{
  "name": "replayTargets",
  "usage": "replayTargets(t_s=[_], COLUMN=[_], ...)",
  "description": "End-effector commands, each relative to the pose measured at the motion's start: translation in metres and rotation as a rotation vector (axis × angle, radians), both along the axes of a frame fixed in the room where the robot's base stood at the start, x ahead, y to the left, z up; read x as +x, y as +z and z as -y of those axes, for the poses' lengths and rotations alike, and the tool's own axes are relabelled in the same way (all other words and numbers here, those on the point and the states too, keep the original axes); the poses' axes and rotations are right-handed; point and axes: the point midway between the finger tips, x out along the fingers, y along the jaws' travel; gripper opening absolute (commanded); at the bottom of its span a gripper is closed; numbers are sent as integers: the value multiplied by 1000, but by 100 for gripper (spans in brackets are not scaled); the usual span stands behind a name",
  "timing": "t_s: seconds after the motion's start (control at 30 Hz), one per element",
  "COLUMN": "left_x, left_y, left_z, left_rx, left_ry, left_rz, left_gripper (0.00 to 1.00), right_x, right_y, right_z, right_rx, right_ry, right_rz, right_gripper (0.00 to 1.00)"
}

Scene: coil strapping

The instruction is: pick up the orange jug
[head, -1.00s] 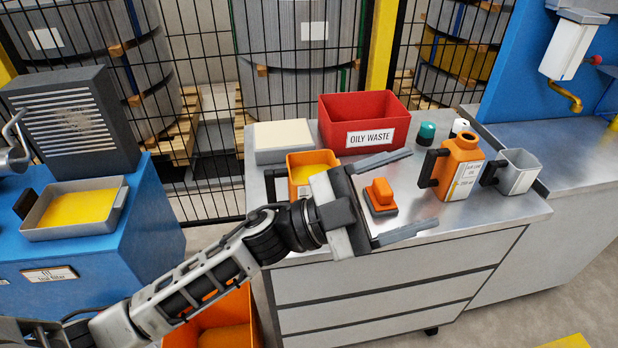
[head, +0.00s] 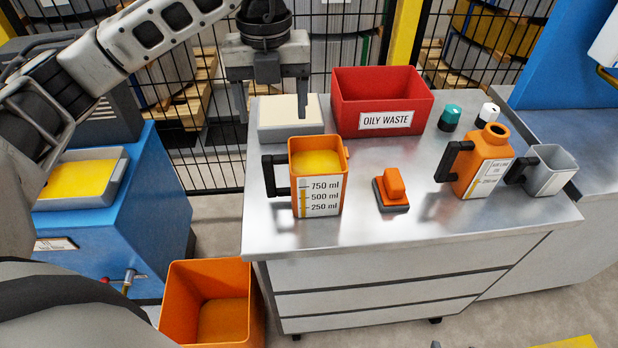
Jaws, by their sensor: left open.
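The orange jug (head: 320,190) stands upright on the metal bench top (head: 400,222). It has a black handle on its left side, a white scale marked 250 to 750 ml on its front, and yellow contents inside. My left gripper (head: 272,108) points down above and behind the jug, over the pale box. It is open, with its fingers apart and nothing between them, and is clear of the jug. My right gripper is not in view.
A pale box (head: 290,128) and a red OILY WASTE bin (head: 385,121) stand behind the jug. An orange scraper-like block (head: 392,190), an orange oil bottle (head: 484,160) and a grey cup (head: 551,170) are to its right. An orange floor bin (head: 212,308) stands left of the bench.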

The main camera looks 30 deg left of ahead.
Motion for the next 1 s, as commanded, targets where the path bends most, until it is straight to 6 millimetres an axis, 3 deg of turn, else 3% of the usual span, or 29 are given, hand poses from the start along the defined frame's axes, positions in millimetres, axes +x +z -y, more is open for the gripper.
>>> replayTargets(t_s=[0.23,0.53,0.8,1.0], left_x=[-1,-3,-7,-6], left_y=[-47,-71,-108,-114], left_z=[0,0,0,0], left_rx=[-2,-2,-4,-4], left_ry=[-2,-3,-4,-4], left_rz=[-2,-2,0,1], left_gripper=[71,71,71,71], right_x=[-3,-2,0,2], right_y=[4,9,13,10], right_z=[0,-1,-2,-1], right_rx=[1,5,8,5], right_ry=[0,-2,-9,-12], right_rz=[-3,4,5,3], right_gripper=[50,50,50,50])
